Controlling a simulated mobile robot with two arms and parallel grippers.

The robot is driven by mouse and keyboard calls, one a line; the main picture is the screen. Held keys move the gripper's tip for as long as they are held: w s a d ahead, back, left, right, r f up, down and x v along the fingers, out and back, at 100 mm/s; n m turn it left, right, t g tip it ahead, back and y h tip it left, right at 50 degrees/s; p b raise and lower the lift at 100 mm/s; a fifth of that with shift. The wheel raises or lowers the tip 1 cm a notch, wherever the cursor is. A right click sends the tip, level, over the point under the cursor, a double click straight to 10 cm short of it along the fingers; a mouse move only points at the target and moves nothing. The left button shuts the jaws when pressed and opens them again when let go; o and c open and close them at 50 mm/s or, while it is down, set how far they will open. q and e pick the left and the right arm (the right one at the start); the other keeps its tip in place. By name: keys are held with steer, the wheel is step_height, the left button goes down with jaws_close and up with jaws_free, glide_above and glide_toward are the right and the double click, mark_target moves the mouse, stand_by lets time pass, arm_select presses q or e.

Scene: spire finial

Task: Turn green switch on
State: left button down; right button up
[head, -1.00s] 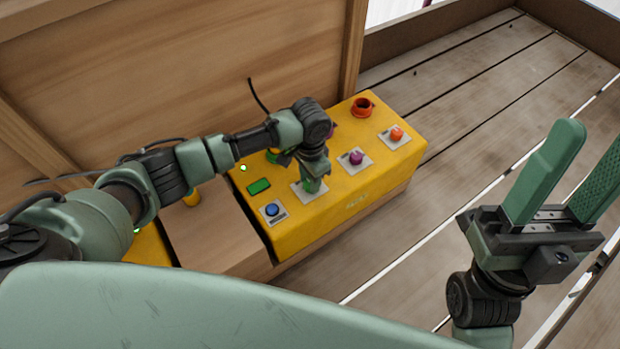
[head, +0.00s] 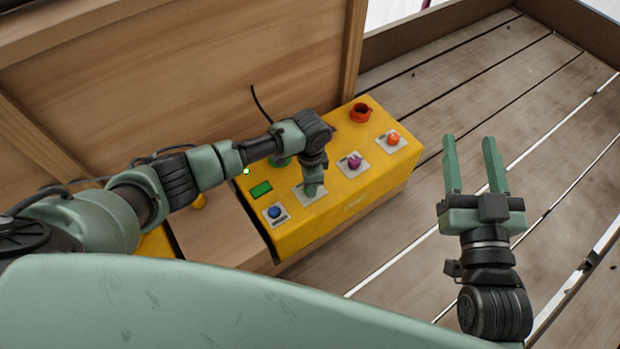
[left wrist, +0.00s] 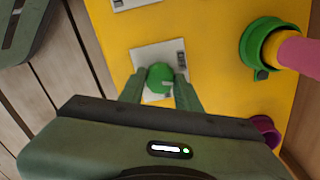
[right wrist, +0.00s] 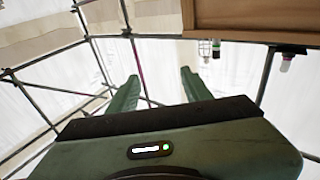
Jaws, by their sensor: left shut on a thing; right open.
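The green switch (left wrist: 159,78) is a round green knob on a pale square plate, seen in the left wrist view. It sits on the yellow control box (head: 340,205). My left gripper (left wrist: 160,88) has its two fingers on either side of the knob and is shut on it. In the head view my left gripper (head: 313,186) points down at the box and hides the knob. My right gripper (head: 475,165) is open and empty, off to the right of the box; its fingers also show in the right wrist view (right wrist: 158,92).
A wooden panel (head: 200,90) stands behind. The slatted floor (head: 500,90) at right is clear.

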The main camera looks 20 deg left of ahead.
arm_select(q)
steer(key=m+p, duration=0.2)
steer(key=m, duration=0.1)
steer(key=shift+r, duration=0.15)
steer(key=m+p, duration=0.1)
steer(key=m, duration=0.4)
steer(key=shift+m+p, duration=0.3)
steer(key=shift+m, duration=1.3)
steer(key=shift+d+m, duration=0.1)
steer(key=shift+m, duration=1)
arm_select(e)
steer(key=s+d+f+g+h, duration=0.1)
steer(key=s+d+f+g, duration=0.1)
steer(key=s+f+g, duration=0.3)
steer(key=s+d+f+g+h, duration=0.2)
steer(key=s+f+g, duration=0.3)
steer(key=f, duration=0.7)
steer(key=shift+d+m+g, duration=0.3)
steer(key=shift+d+g, duration=0.2)
steer(key=shift+g, duration=0.1)
arm_select(q)
steer(key=c, duration=1)
jaws_free()
